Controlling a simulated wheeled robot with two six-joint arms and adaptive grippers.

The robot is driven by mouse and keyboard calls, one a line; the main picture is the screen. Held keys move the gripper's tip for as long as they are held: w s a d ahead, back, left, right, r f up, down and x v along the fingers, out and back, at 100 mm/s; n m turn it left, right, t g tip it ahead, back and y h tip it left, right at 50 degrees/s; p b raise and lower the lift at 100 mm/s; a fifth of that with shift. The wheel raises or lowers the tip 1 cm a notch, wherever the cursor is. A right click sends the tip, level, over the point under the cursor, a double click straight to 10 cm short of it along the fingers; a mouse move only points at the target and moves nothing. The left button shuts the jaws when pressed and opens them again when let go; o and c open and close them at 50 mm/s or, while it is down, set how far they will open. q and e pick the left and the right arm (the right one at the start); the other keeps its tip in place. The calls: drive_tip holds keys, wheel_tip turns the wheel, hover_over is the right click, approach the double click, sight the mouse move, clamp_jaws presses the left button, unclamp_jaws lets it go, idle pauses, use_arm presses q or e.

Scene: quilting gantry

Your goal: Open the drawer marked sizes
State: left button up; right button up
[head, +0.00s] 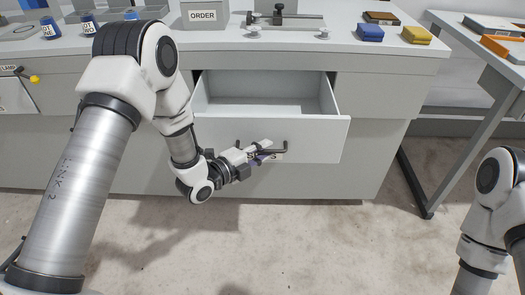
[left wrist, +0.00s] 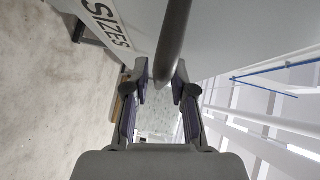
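The drawer marked SIZES (head: 318,135) stands pulled well out of the grey cabinet, and its empty-looking inside (head: 265,103) shows from above. Its dark bar handle (head: 286,149) crosses the front, and my left gripper partly covers the label. The left wrist view shows the SIZES label (left wrist: 106,22) and the handle (left wrist: 172,35) up close. My left gripper (head: 264,151) is at the handle. My right gripper is out of view; only part of that arm shows at the right edge.
The worktop above holds an ORDER box (head: 203,15), blue spools (head: 88,25), a metal clamp-like device (head: 285,20), and blue (head: 370,33) and yellow (head: 416,35) blocks. A second table (head: 490,45) stands at right. The concrete floor before the drawer is clear.

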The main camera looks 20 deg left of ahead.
use_arm(q)
drive_tip(key=shift+s, duration=0.1)
drive_tip(key=v, duration=1.1)
drive_tip(key=shift+s+a, duration=0.2)
drive_tip(key=shift+s, duration=0.15)
drive_tip(key=s+d+f+n+g+y, duration=0.2)
drive_tip(key=s+f+g, duration=0.3)
drive_tip(key=f, duration=0.5)
drive_tip(key=s+d+f+n+g+y, duration=0.1)
drive_tip(key=s+d+f+n+g, duration=0.15)
drive_tip(key=s+f, duration=0.7)
drive_tip(key=s+a+f+n+g+y, duration=0.3)
drive_tip(key=s+f+n+g, duration=0.1)
drive_tip(key=s+f+n, duration=0.25)
drive_tip(key=s+a+n+g+y, duration=0.2)
drive_tip(key=s+a+n+g, duration=0.15)
drive_tip(key=n, duration=0.85)
wheel_tip(320, 180, up, 18)
drive_tip(key=p, duration=1.8)
drive_tip(key=shift+d+t, duration=0.2)
drive_tip(key=shift+t, duration=0.2)
